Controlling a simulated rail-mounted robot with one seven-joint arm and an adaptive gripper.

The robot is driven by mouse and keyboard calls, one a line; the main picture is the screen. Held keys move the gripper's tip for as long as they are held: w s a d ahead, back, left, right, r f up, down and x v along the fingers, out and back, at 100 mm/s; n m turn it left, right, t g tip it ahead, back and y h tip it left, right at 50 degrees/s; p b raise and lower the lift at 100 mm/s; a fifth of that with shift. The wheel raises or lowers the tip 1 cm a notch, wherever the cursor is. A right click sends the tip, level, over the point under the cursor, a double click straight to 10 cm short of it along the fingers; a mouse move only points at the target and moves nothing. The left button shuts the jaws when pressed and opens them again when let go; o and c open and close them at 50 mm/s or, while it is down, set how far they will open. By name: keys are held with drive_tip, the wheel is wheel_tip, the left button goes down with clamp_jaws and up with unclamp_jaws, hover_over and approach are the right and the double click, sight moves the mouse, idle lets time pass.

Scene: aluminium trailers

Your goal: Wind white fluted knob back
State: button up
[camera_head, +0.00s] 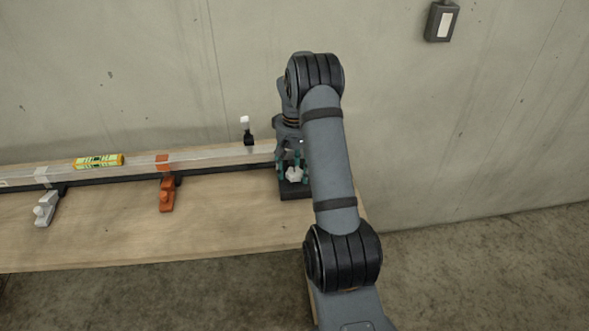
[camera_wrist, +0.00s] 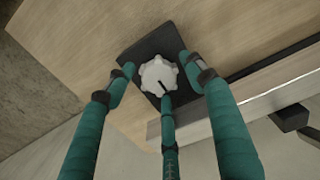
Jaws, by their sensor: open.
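The white fluted knob (camera_wrist: 159,76) sits on a dark base plate (camera_wrist: 150,46) on the wooden table, with a dark mark on its face. In the head view the knob (camera_head: 294,174) shows at the table's right end, partly hidden by my arm and fingers. My gripper (camera_wrist: 160,82) has three teal fingers, spread open around the knob. One finger is on each side and one at the lower edge in the wrist view. I cannot tell whether any fingertip touches the knob.
A long aluminium rail (camera_head: 140,165) runs along the back of the wooden table (camera_head: 120,230). On or by it are a yellow level (camera_head: 98,161), an orange clamp (camera_head: 167,193), a grey clamp (camera_head: 45,208) and a small white-topped black part (camera_head: 247,130). A concrete wall stands behind.

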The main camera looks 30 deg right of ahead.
sight(295, 172)
wheel_tip(295, 172, up, 12)
idle(0.7)
idle(0.4)
wheel_tip(295, 172, down, 12)
drive_tip(key=shift+r, duration=0.1)
idle(0.4)
